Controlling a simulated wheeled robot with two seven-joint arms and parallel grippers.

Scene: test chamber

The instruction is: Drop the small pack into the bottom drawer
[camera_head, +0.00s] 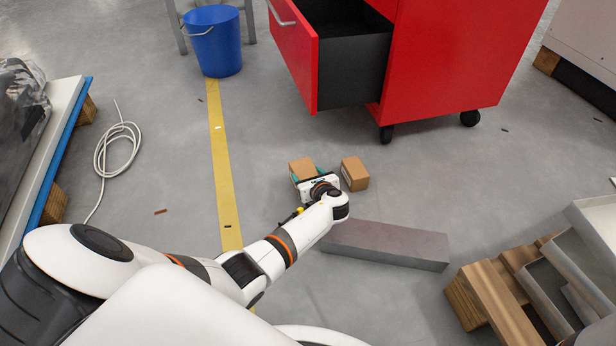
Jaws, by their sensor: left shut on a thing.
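My left gripper (312,176) reaches low over the floor in front of the red cabinet. It is shut on a small brown pack (301,168), which shows just beyond the wrist. Its fingers are mostly hidden behind the wrist. A second small brown pack (354,173) sits on the floor just to the right of the gripper, apart from it. The bottom drawer (296,55) of the red cabinet (455,60) is pulled out toward the left, and its dark inside is partly visible. My right gripper is not in view.
A grey metal beam (385,243) lies on the floor right of my forearm. A blue bucket (213,42) stands left of the drawer. A white cable (118,147) is coiled at the left. Wooden beams and metal trays (565,265) fill the lower right.

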